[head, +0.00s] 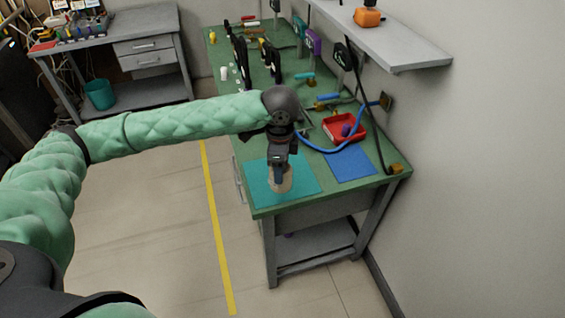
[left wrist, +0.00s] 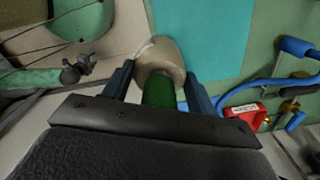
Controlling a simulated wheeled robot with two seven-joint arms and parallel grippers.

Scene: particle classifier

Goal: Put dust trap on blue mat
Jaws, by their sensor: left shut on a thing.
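The dust trap, a beige rounded cup (head: 281,182) with a green cylindrical part that shows in the left wrist view (left wrist: 158,92), is between the fingers of my left gripper (head: 278,162). My left gripper is shut on it, pointing down over the teal mat at the near end of the green bench. I cannot tell whether the dust trap touches the mat. The blue mat (head: 350,163) lies flat and bare to the right of the teal mat. What seems to be my right gripper (left wrist: 86,65) is small at the left of the left wrist view; its jaws are unclear.
The teal mat (head: 303,181) is on the green bench (head: 262,210). A red tray (head: 334,124) with a purple item and a blue hose (head: 327,149) lie behind the blue mat. Tools crowd the far bench. A wall and shelf (head: 400,48) bound the right.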

